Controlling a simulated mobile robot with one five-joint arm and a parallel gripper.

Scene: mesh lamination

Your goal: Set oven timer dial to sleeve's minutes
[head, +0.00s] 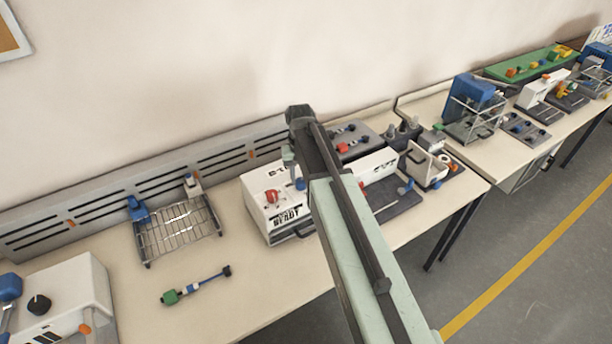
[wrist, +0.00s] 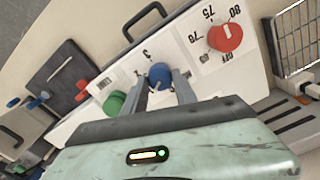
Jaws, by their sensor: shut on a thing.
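My gripper (wrist: 160,88) is shut on the blue dial, one finger on each side. A green dial (wrist: 115,103) is beside it. In the head view my arm hides part of the oven. I cannot pick out the sleeve with certainty.
A rod with green and blue parts (head: 196,286) lies on the bench left of the oven. A wire rack (head: 178,228) stands behind it. Another white machine (head: 72,293) is at near left. A dark tray (head: 392,198) is right of the oven. Bare bench lies at front left.

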